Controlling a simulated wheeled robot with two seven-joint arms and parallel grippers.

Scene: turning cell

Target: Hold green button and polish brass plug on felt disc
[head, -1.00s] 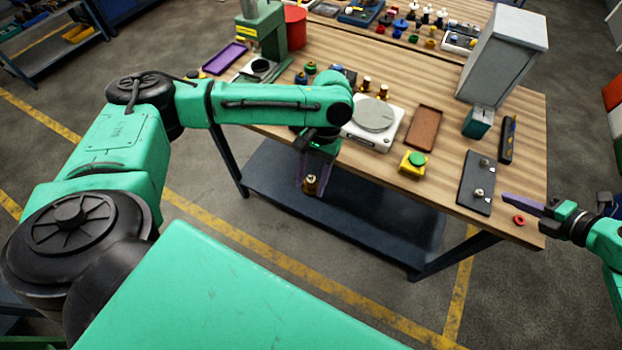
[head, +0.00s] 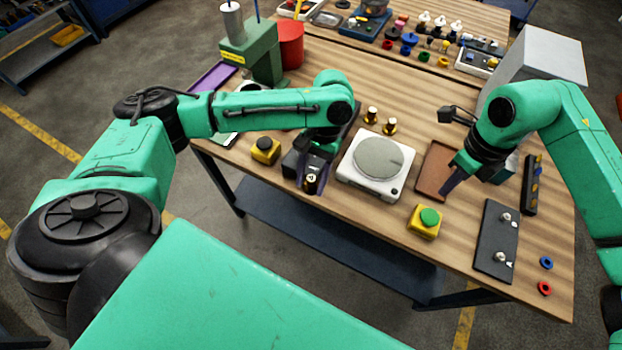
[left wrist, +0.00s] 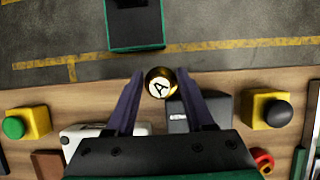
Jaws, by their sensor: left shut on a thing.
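The brass plug (head: 311,182), with a white top marked A, is held in my left gripper (head: 313,180) near the table's front edge. In the left wrist view the plug (left wrist: 160,84) sits between the fingertips. The grey felt disc (head: 379,157) lies on a white machine (head: 352,178), just right of that gripper. The green button (head: 429,218) sits on a yellow box near the front edge; it also shows in the left wrist view (left wrist: 14,127). My right gripper (head: 450,184) points down over the brown tray, behind and right of the green button; its finger gap is unclear.
Two other brass plugs (head: 381,121) stand behind the white machine. A yellow box with a black button (head: 265,147) stands left of my left gripper. The brown tray (head: 432,165), a dark plate with pegs (head: 495,240) and a grey cabinet (head: 540,55) are at right.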

